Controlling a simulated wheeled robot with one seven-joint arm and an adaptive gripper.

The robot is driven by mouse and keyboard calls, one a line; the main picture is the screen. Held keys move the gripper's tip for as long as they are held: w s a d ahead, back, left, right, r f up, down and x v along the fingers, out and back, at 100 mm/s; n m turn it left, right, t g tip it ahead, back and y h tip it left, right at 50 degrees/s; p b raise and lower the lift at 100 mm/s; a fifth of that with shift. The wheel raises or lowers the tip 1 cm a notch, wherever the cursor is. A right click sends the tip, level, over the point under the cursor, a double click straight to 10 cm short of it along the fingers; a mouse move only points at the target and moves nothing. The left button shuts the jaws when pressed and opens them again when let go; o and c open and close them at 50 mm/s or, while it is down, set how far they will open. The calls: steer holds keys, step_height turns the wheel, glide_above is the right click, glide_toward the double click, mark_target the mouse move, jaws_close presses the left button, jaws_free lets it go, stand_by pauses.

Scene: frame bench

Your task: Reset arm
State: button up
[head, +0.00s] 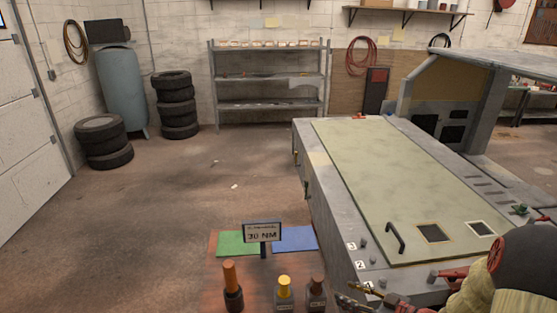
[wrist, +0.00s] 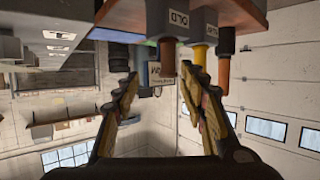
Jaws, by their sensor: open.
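My gripper (head: 345,292) is at the lower right in the head view, beside the bench's near left corner. In the wrist view its two jaws (wrist: 159,76) are spread apart with nothing held between them. The brown one is nearest my gripper. In the wrist view, which looks upside down, the brown handle (wrist: 167,55) shows just beyond the jaws, apart from them.
A grey bench (head: 316,210) with a pale green panel (head: 370,180), a black handle (head: 396,238) and numbered marks fills the right. A "30 NM" sign (head: 263,233) stands by green (head: 236,243) and blue (head: 298,239) mats. Open floor (head: 150,220) lies left.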

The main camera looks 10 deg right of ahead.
steer(key=w+d+r+m+h, duration=0.1)
steer(key=w+d+r+h, duration=0.2)
steer(key=r+h, duration=0.25)
steer(key=w+d+r+m+h, duration=0.2)
steer(key=d+r+h, duration=0.2)
steer(key=r, duration=0.3)
steer(key=s+r+m+h+b, duration=0.1)
steer(key=s+r+m+h, duration=0.1)
steer(key=s+r, duration=0.25)
steer(key=s+a+r+m+g+y, duration=0.1)
steer(key=s+a+g, duration=0.1)
steer(key=s+a, duration=0.5)
steer(key=s+a+r+m+g+y, duration=0.2)
steer(key=s+a, duration=0.6)
steer(key=s, duration=0.8)
steer(key=shift+a+r+g+b, duration=0.15)
steer(key=shift+r+g+b, duration=0.1)
steer(key=shift+g+b, duration=0.25)
